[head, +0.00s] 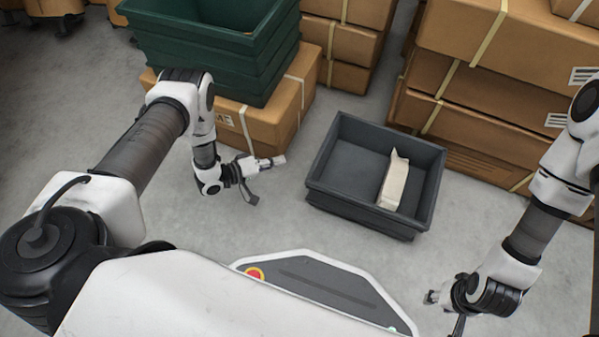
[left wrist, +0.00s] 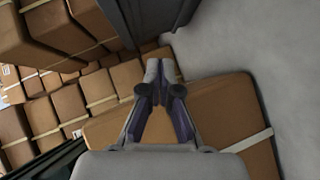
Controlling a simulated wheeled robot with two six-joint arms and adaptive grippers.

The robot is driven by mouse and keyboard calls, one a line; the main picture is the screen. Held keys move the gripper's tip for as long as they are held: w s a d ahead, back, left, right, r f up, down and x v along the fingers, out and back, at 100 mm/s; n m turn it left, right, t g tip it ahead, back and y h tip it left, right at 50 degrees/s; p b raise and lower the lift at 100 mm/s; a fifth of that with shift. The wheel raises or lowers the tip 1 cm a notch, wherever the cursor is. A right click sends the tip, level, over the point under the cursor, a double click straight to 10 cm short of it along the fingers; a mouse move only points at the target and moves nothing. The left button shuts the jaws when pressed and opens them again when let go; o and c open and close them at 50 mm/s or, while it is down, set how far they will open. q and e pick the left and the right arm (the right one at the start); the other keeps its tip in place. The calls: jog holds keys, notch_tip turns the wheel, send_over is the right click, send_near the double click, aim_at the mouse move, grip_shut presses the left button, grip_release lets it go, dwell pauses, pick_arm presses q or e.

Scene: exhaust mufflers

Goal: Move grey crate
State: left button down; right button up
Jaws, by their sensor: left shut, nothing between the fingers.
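The grey crate (head: 345,176) stands upright on the floor, right of the middle in the head view. A cream, upright packet-like object (head: 394,181) is in its right part. In the left wrist view, a dark grey wall at the top (left wrist: 150,16) looks like the crate's side. My left gripper (head: 270,178) is left of the crate, apart from it, shut and empty. Its fingers (left wrist: 161,74) close together in the left wrist view. My right gripper (head: 445,311) is below and right of the crate, apart from it; its fingers are small and partly cut off.
Stacked green crates (head: 215,55) rest on a cardboard box (head: 292,92) at the upper left. Strapped cardboard boxes (head: 474,115) stand close behind the grey crate on the right. Bare floor (head: 285,215) lies left of and in front of the crate.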

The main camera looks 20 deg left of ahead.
aim_at(309, 175)
pick_arm(q)
jog(key=s+a+f+g+h+b, duration=0.2)
jog(key=s+a+h, duration=0.2)
jog(key=h, duration=0.1)
jog(key=s+d+b+x, duration=0.1)
jog(key=s+b+x, duration=0.1)
jog(key=x, duration=1.1)
jog(key=shift+s+d+r+h+b, duration=0.2)
jog(key=shift+s+r+h+b, duration=0.1)
jog(key=shift+r+b, duration=0.4)
jog(key=shift+s+d, duration=0.2)
jog(key=shift+d, duration=0.7)
